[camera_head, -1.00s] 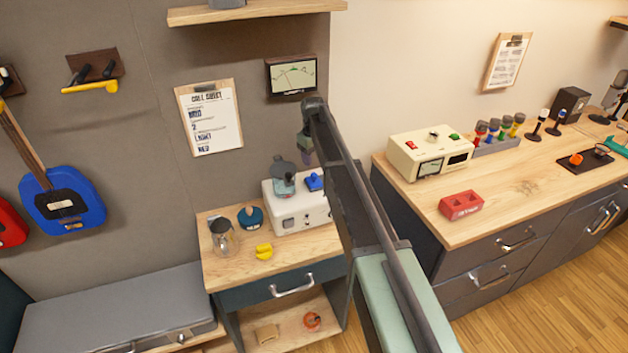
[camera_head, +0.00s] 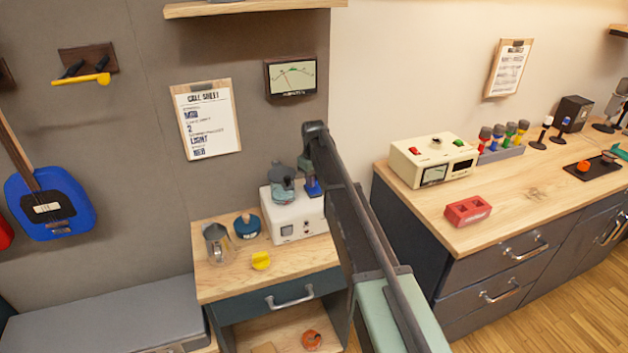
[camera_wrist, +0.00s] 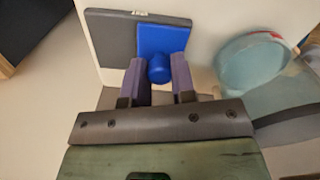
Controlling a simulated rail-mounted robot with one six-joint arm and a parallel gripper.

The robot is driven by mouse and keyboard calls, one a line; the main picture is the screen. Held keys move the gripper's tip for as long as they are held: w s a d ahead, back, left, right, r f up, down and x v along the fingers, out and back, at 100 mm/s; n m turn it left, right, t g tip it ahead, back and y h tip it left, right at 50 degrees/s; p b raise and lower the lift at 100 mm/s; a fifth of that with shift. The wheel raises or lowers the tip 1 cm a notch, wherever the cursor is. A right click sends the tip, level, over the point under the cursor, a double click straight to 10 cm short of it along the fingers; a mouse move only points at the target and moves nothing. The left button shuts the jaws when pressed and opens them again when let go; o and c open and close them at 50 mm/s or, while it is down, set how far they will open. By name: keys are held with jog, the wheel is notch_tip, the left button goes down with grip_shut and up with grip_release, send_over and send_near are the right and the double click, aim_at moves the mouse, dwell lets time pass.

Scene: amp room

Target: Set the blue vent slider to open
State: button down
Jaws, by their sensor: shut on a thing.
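The blue vent slider (camera_head: 313,190) is on top of the white amp box (camera_head: 283,222) on the small wooden cabinet. In the wrist view the slider (camera_wrist: 165,38) is a blue plate with a round knob, at the right end of a dark grey plate (camera_wrist: 110,38). My gripper (camera_wrist: 159,72) has its two purple fingers on either side of the knob and is shut on it. In the head view my gripper (camera_head: 310,174) reaches down to the slider from above, and my arm hides the box's right side.
A teal glass-like piece (camera_head: 283,186) stands on the box just left of my gripper. A metal jug (camera_head: 216,244), a dark blue knob (camera_head: 247,226) and a yellow piece (camera_head: 261,261) sit on the cabinet top. A wall meter (camera_head: 291,77) hangs above.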

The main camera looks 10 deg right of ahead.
jog(key=shift+d, duration=0.1)
jog(key=d, duration=0.2)
jog(key=w+d, duration=0.1)
jog(key=d, duration=0.2)
jog(key=c, duration=0.9)
grip_release()
jog(key=shift+d, duration=0.2)
jog(key=shift+c, duration=0.2)
jog(key=shift+a, duration=0.1)
notch_tip(320, 180, up, 11)
jog(key=p, duration=1)
jog(key=shift+p, duration=0.4)
